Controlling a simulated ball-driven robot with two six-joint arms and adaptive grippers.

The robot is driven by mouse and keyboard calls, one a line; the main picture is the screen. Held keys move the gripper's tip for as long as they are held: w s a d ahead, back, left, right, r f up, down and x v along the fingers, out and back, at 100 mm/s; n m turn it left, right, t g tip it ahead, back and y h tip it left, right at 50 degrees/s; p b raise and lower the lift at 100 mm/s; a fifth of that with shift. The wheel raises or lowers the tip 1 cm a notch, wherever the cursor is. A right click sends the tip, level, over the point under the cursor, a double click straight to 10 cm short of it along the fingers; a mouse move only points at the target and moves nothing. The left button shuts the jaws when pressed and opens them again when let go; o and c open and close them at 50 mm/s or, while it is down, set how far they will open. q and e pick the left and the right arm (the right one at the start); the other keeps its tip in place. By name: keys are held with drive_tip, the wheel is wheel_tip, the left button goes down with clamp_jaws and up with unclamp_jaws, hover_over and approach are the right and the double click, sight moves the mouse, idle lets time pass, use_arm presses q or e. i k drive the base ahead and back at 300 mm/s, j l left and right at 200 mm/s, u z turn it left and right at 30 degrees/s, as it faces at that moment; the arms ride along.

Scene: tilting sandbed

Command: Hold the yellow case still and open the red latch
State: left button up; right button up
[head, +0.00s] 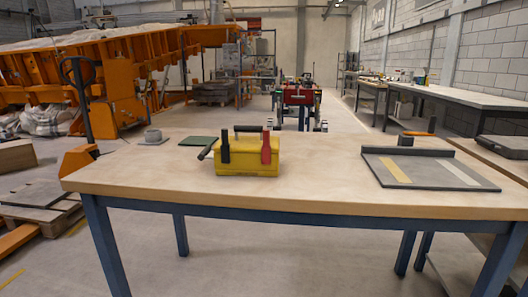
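The yellow case (247,163) stands upright on the wooden table, left of the middle. The red latch (266,148) is on the right part of its front and sticks up above the case's top edge. A black latch (225,148) stands at the same height on the left part of the front. A black carry handle (248,128) shows above the lid between them. The lid looks shut; I cannot tell whether the latches are fastened. Neither of my grippers is in view, and nothing touches the case from the front.
The wooden table (330,195) is clear in front of the case. A grey board (425,169) with a black bar lies at right.

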sight(266, 147)
drive_tip(key=i+j+z, duration=0.4)
drive_tip(key=j, duration=0.3)
drive_tip(key=i+j+z, duration=0.2)
drive_tip(key=i+j, duration=0.1)
drive_tip(key=j, duration=0.1)
